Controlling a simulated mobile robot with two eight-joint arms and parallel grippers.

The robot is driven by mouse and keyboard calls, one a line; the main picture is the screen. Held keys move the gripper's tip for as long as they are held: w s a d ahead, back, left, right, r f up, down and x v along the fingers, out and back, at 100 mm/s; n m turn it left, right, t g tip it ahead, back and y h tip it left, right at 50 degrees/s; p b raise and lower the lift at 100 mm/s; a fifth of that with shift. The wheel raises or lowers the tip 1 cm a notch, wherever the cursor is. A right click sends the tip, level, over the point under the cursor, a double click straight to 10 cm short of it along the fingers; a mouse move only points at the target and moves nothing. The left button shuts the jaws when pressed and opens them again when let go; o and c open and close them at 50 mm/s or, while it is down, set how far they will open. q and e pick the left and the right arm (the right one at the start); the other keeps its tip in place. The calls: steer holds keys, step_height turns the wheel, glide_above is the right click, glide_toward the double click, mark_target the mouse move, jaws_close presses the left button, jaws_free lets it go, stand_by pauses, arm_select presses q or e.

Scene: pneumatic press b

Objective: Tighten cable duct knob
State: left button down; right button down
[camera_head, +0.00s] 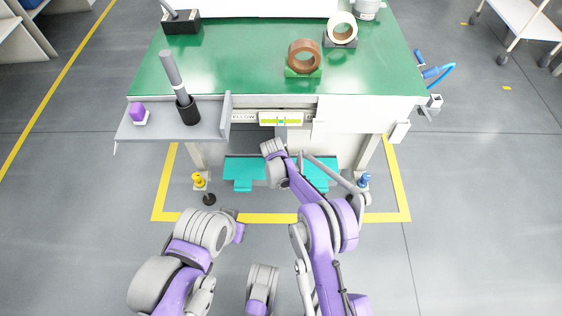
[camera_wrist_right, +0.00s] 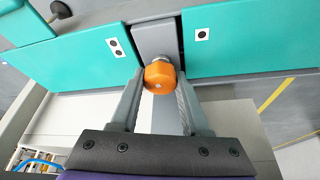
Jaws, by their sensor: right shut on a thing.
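An orange faceted knob (camera_wrist_right: 159,78) sits on a short metal stem at the end of a grey duct (camera_wrist_right: 155,38) between two teal panels. In the right wrist view my right gripper (camera_wrist_right: 160,80) has one finger on each side of the knob and is shut on it. In the head view my right arm reaches under the front of the workbench; its wrist hides the knob and the fingers. My left arm is at the lower left of the head view, away from the bench, and its fingers do not show.
The teal panels (camera_head: 240,170) lie low under the green-topped workbench (camera_head: 240,70). Yellow (camera_head: 199,180) and blue (camera_head: 364,181) pieces stand near the bench legs. The floor in front is clear.

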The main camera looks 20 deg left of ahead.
steer(key=shift+m+h, duration=0.3)
steer(key=shift+m, duration=0.6)
steer(key=shift+c, duration=1.9)
jaws_free()
steer(key=p+v, duration=0.2)
steer(key=v, duration=0.9)
steer(key=shift+p, duration=0.35)
steer(key=shift+a, duration=0.1)
